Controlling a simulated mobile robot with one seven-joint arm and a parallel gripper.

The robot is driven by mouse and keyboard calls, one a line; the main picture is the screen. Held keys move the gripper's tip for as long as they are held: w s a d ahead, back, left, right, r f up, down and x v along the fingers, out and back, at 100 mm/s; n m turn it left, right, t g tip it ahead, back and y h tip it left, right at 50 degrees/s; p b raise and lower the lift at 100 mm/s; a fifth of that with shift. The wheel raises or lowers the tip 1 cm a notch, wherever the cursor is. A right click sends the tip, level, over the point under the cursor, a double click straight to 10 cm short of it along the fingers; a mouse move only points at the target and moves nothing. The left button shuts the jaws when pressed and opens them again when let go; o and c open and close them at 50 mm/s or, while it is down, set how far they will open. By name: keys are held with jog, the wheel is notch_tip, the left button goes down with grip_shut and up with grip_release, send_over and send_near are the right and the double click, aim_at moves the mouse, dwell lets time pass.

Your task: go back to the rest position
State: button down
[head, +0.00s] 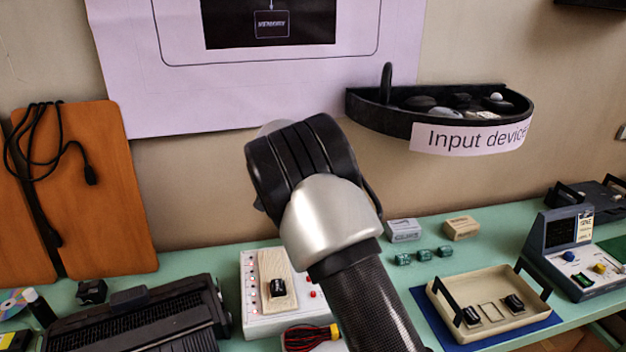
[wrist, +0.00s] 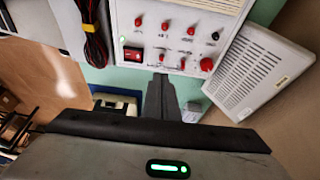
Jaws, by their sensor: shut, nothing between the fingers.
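My gripper shows in the wrist view (wrist: 161,82) as dark fingers pressed together, with nothing between them. The fingertips appear in front of the lower edge of a pale panel (wrist: 205,22) with red knobs and a lit red switch; I cannot tell whether they touch it. In the head view my arm rises from the bottom centre in front of the bench, and its bulky dark and silver joint hides part of the wall. My fingers are hidden in the head view.
A green bench (head: 395,265) runs along the wall. It holds a pale box with red buttons (head: 268,325), a beige tray (head: 470,330), a blue-grey device (head: 545,240) and a black printer-like machine (head: 140,325). A black wall shelf (head: 395,118) holds computer mice.

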jog(key=s+d+r+n+t+y+p, duration=0.1)
jog(key=s+d+r+n+y, duration=0.2)
jog(key=s+r, duration=0.45)
jog(key=s+d+r+n+y+p, duration=0.1)
jog(key=s+d+r+n, duration=0.3)
jog(key=r, duration=0.7)
jog(key=s+d+r+n+t, duration=0.1)
jog(key=s+n, duration=0.2)
jog(key=s, duration=0.4)
jog(key=s+d+r+n+t+p, duration=0.1)
jog(key=s+r+n, duration=0.1)
jog(key=s, duration=0.5)
jog(key=s+d+r+n+t, duration=0.1)
jog(key=s+d+r+n, duration=0.1)
jog(key=s, duration=0.6)
jog(key=shift+r+n+t+p, duration=0.15)
jog(key=shift+n+t+p, duration=0.25)
jog(key=shift+n, duration=0.4)
jog(key=shift+d, duration=0.1)
